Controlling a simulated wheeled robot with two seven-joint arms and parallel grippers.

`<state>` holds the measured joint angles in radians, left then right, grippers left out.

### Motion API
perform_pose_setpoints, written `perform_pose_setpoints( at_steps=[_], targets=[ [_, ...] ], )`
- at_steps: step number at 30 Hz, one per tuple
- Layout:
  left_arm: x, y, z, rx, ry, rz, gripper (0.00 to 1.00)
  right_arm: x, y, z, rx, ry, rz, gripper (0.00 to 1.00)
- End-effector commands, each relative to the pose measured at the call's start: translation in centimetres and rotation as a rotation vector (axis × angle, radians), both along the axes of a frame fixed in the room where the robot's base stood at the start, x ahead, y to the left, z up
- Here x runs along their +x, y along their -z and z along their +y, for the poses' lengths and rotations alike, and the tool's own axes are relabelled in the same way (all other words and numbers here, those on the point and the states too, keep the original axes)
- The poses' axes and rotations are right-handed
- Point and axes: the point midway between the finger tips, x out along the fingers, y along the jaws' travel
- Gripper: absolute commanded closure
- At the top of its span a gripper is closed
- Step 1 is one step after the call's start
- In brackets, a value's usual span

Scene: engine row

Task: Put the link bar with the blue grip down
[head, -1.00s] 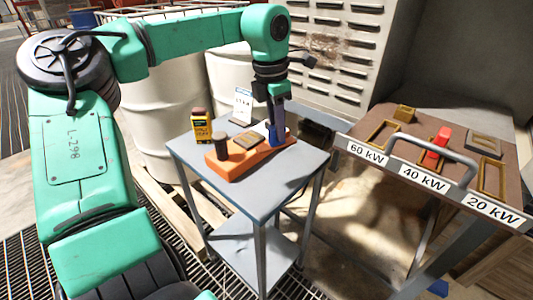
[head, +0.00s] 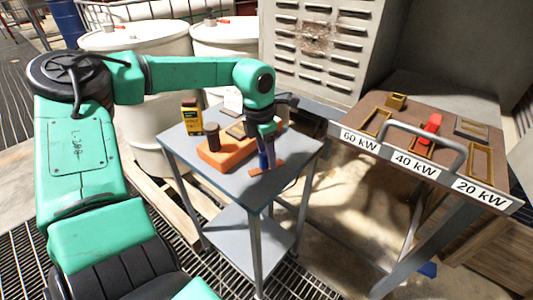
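The link bar (head: 267,168) is a flat orange-brown bar with an upright blue grip (head: 264,159). It is over the front right part of the small grey table, in front of an orange block (head: 226,153). I cannot tell whether it touches the tabletop. My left gripper (head: 264,150) points down from above and is closed around the blue grip; the fingertips are small and partly hidden. My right gripper is not in view.
The small grey table (head: 287,158) also holds a yellow-and-black box (head: 192,118) and a dark cylinder on the orange block. At right is a brown board (head: 452,156) with brass frames, a red piece (head: 431,126) and a grey handle. White drums stand behind.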

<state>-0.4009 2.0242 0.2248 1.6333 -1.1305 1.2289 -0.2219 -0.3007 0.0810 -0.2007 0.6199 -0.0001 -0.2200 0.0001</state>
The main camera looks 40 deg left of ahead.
Motion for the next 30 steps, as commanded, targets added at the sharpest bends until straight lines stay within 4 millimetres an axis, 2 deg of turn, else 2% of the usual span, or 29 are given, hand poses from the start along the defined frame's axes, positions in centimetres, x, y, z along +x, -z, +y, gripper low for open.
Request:
perform_pose_setpoints(
  at_steps=[7,11,22,25,30],
  targets=[
    [0.0,-0.1,0.0,0.000,0.000,0.001,0.45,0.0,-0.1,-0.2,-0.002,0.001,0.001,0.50],
    [0.0,-1.1,0.0,0.001,0.000,-0.001,0.45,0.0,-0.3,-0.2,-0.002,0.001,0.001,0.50],
    [-1.1,-10.3,0.5,0.002,-0.002,-0.003,0.45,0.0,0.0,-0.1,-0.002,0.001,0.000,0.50],
    [-1.3,-11.7,0.5,0.001,0.000,-0.002,0.45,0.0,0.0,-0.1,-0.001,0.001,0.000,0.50],
    [-1.4,-12.3,0.5,-0.001,0.000,0.001,0.45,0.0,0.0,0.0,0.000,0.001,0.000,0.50]
  ],
)
